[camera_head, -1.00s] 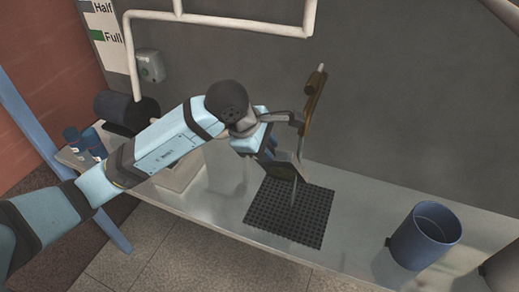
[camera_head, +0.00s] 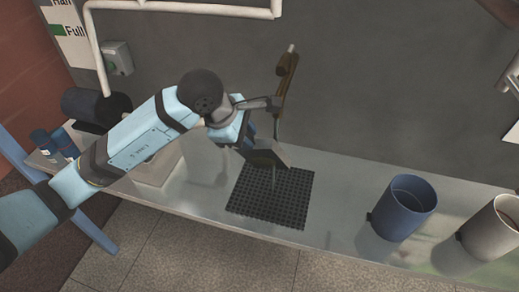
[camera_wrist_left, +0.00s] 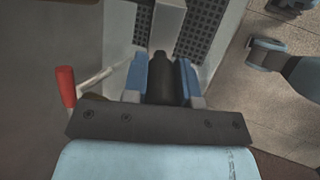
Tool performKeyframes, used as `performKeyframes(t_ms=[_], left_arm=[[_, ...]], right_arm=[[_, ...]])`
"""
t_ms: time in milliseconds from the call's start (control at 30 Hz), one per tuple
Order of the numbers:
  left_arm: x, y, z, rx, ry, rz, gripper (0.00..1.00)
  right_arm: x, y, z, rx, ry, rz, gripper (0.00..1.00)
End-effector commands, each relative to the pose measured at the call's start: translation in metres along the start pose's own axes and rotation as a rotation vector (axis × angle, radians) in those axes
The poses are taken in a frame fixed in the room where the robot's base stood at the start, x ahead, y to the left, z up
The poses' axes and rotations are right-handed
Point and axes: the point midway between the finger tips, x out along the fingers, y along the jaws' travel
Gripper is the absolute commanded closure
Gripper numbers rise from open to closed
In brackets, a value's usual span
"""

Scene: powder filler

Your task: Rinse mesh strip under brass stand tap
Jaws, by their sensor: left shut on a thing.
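The brass stand tap (camera_head: 286,82) rises at the back of the metal counter, with a thin stream below its spout. My left gripper (camera_head: 248,138) is shut beside the tap on a dark piece, which shows between its blue fingers in the left wrist view (camera_wrist_left: 162,78). A flat grey strip (camera_head: 268,155), which looks like the mesh strip, extends from it below the tap and shows in the wrist view (camera_wrist_left: 167,22). A thin pale line drops from the strip to the black grid mat (camera_head: 290,200). The mesh texture cannot be made out.
A blue bucket (camera_head: 405,208) and a pale bucket (camera_head: 492,228) stand to the right on the counter. Blue containers (camera_head: 52,142) stand at the left end. A red-handled lever (camera_wrist_left: 67,86) is close beside the gripper in the wrist view.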

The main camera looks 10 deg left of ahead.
Motion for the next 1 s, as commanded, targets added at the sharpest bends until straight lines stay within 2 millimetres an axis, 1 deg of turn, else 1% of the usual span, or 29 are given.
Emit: performKeyframes(t_ms=[233,600,1000], left_arm=[[-0.0003,0.0007,-0.0004,0.000,0.000,0.001,1.00],[-0.0001,0.0082,-0.0082,0.001,-0.001,0.001,1.00],[-0.0001,0.0055,-0.0051,0.002,-0.001,0.002,1.00]], right_arm=[[0.0005,0.0002,0.0005,0.000,0.000,0.000,0.43],[0.0048,0.0004,0.0070,0.000,0.000,0.000,0.43],[0.0060,0.0003,0.0088,0.000,0.000,0.000,0.43]])
